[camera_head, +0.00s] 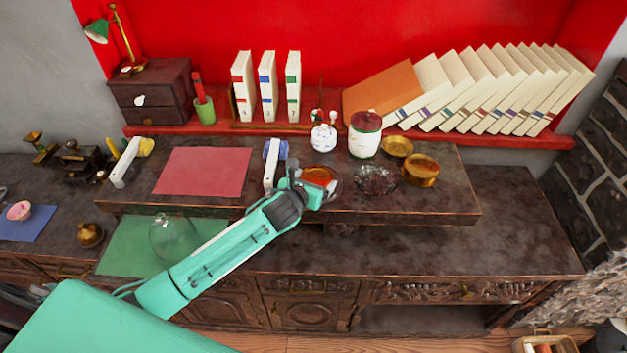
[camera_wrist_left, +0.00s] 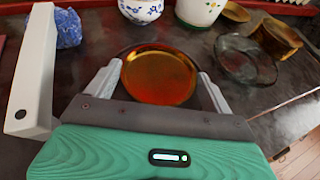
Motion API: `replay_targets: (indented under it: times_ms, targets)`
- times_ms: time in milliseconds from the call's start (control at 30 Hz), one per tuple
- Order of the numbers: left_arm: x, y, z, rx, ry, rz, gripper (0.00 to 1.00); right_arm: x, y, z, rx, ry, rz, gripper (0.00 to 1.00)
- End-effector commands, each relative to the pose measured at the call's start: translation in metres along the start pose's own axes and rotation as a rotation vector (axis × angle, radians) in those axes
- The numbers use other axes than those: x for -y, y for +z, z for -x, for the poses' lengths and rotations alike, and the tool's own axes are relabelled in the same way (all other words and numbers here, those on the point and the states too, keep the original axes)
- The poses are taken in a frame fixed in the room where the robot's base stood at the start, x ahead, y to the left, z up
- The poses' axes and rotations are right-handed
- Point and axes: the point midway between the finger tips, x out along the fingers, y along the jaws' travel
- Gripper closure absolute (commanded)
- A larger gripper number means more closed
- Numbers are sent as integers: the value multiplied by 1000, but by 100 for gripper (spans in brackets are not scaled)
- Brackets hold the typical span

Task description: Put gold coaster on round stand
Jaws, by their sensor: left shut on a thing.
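A shiny gold-amber disc, which looks like the gold coaster (camera_head: 320,178), is at my left gripper (camera_head: 312,190) over the raised dark shelf. In the left wrist view the coaster (camera_wrist_left: 160,75) sits between the two grey fingers, and the gripper (camera_wrist_left: 158,85) is shut on it. A dark round rim shows behind the disc; I cannot tell its gap from the disc. A round gold-brown piece (camera_head: 420,171), perhaps the round stand, is on the shelf to the right, apart from the gripper. It also shows in the left wrist view (camera_wrist_left: 278,38). My right gripper is not in view.
A clear glass dish (camera_head: 374,179) lies between the coaster and the round gold piece. A small gold dish (camera_head: 397,146), a white red-lidded jar (camera_head: 364,135) and a white pot (camera_head: 323,138) stand behind. A white upright piece (camera_head: 270,166) is close left of the gripper.

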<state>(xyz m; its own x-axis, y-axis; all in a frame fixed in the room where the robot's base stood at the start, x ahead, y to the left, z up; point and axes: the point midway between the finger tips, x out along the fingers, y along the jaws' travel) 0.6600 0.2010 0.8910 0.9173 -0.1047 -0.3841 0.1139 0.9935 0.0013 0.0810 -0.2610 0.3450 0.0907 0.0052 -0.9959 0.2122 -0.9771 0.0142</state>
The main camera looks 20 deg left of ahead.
Motion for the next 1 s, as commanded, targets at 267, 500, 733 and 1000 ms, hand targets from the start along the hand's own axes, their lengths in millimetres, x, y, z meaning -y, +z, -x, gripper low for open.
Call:
replay_targets:
  times_ms: [267, 500, 733, 1000]
  targets:
    - [0, 0, 0, 2, 0, 0, 40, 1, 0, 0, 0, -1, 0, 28]
    - [0, -2, -1, 0, 0, 1, 0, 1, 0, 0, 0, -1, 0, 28]
    - [0, 0, 1, 1, 0, 0, 0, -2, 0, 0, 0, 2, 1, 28]
    - [-1, -2, 38, 0, -1, -2, 0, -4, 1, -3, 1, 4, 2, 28]
